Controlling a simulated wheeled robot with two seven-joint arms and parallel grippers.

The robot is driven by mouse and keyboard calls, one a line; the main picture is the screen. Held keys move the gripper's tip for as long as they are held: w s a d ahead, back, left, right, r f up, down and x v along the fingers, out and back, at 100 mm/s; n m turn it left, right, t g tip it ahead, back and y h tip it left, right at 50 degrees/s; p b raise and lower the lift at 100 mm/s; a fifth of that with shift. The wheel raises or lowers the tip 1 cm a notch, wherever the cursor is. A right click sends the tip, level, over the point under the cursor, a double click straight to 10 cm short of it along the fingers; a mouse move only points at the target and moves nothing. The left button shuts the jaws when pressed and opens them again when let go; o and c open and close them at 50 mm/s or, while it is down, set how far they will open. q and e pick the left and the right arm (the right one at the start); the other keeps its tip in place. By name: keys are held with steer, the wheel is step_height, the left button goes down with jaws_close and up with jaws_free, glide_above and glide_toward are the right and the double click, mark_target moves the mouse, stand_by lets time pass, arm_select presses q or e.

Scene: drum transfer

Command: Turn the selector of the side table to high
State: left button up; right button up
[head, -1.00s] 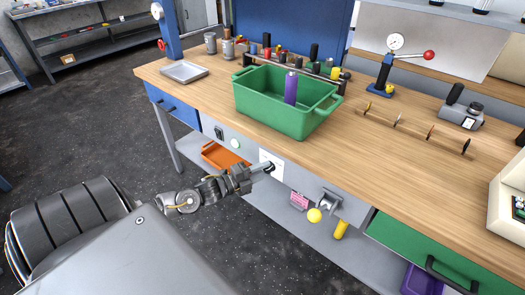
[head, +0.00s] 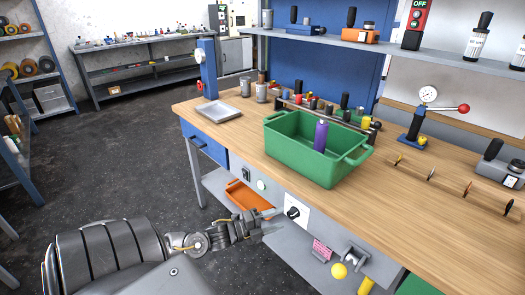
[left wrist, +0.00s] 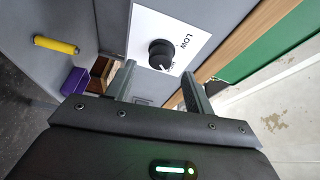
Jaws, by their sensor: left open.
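The selector is a black round knob (head: 293,212) on a white plate (head: 304,218) on the side table's grey front panel. In the left wrist view the knob (left wrist: 160,52) carries a small pale mark near its lower edge. One label on the plate (left wrist: 143,22) reads LOW; another, by the knob's lower right, is too small to read surely. My left gripper (head: 275,221) is open and empty, just left of the knob and apart from it. In the wrist view its fingertips (left wrist: 158,76) frame the knob from below. My right gripper is not in view.
A green bin (head: 300,160) with a purple bottle (head: 320,136) stands on the wooden top above. An orange tray (head: 247,197) lies on the lower shelf.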

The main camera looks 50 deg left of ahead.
arm_select(q)
steer(key=v, duration=0.6)
steer(key=shift+s+a, duration=0.2)
steer(key=shift+s, duration=0.15)
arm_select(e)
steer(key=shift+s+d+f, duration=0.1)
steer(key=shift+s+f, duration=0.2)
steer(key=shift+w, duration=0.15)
